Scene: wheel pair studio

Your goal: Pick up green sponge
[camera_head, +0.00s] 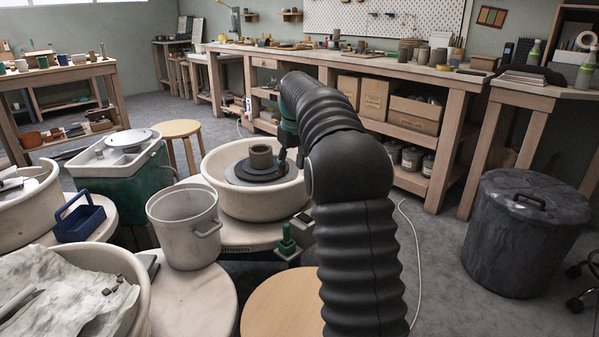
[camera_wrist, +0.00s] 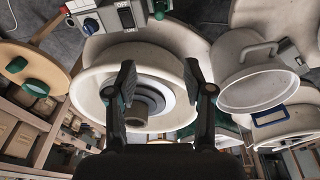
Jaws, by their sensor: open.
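Two small green pieces lie at the left of the wrist view, on or by a round wooden top. One is a dark green oval (camera_wrist: 36,88) and the other is a smaller green piece (camera_wrist: 17,65). I cannot tell which is the sponge. Neither shows in the head view, where my arm covers part of the round wooden top (camera_head: 271,309). My gripper (camera_wrist: 158,75) is open and empty, its fingers wide apart, over the potter's wheel basin (camera_wrist: 92,80). The green pieces are off to the left of its fingers.
A grey clay cylinder (camera_head: 261,157) stands on the dark wheel head. A bucket (camera_head: 184,226) stands left of the wheel, with a blue caddy (camera_head: 79,222) farther left. A black bin (camera_head: 525,232) is at right. Workbenches line the back; floor between is mostly clear.

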